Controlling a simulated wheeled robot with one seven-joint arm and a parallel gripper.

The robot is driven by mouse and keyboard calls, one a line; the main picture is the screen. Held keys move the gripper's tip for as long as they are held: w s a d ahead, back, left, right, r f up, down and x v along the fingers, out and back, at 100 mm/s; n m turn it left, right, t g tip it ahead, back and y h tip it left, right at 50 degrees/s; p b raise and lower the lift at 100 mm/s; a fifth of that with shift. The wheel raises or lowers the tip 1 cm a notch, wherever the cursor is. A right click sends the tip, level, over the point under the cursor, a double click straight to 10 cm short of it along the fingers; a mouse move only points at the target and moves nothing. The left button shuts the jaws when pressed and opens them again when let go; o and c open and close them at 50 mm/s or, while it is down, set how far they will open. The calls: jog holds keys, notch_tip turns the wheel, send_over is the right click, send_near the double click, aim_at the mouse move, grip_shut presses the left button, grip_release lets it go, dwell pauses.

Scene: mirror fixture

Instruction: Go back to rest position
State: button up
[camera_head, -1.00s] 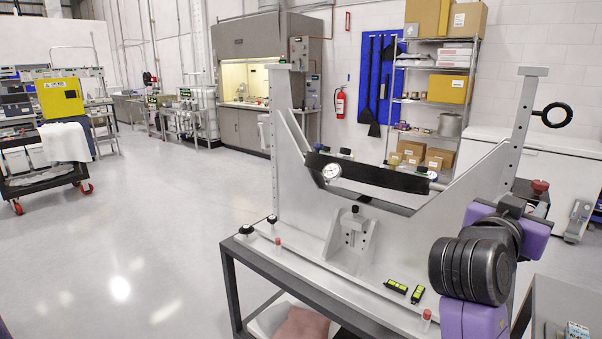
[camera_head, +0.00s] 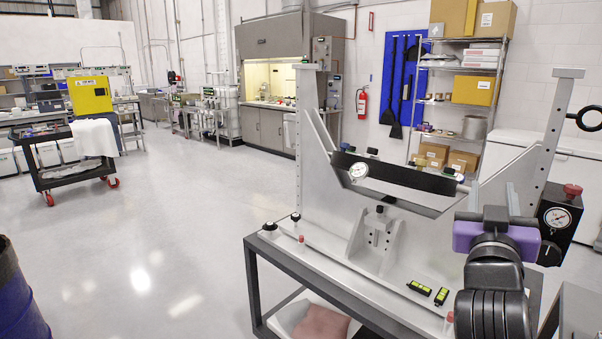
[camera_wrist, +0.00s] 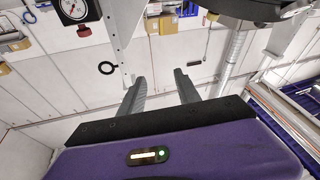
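My gripper (camera_head: 493,190) shows at the lower right in the head view, with a purple body and two grey fingers pointing up. In the wrist view my gripper (camera_wrist: 158,78) has its two fingers apart with nothing between them, so it is open and empty. The mirror fixture (camera_head: 320,170) is a grey metal frame with two uprights on a table. A dark curved bar (camera_head: 400,176) spans its middle. In the head view my gripper is in front of the fixture's right part; whether they touch cannot be told.
A black box with a gauge (camera_head: 557,217) stands right of my gripper; a gauge (camera_wrist: 73,10) shows in the wrist view. Two black-and-yellow levels (camera_head: 430,291) lie on the fixture's table. A blue barrel (camera_head: 20,300) is at the left edge. Open floor (camera_head: 150,240) lies left.

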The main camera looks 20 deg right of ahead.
jog(key=s+a+f+n+t+y, duration=0.25)
jog(key=a+f+n+y, duration=0.2)
jog(key=a+f, duration=0.45)
jog(key=s+a+f+n+t+y, duration=0.1)
jog(key=a+f+n+t+y, duration=0.25)
jog(key=a+f+y, duration=0.5)
jog(key=s+a+f+g+y, duration=0.1)
jog(key=s+a+f, duration=0.3)
jog(key=s, duration=0.4)
jog(key=s+a+f+g+y, duration=0.1)
jog(key=s+a+f, duration=0.3)
jog(key=s, duration=0.4)
jog(key=s+a+f+g+y, duration=0.1)
jog(key=s+a+f+y, duration=0.1)
jog(key=s+a+f, duration=0.3)
jog(key=s, duration=0.4)
jog(key=shift+a+n+g, duration=0.3)
jog(key=shift+n, duration=0.1)
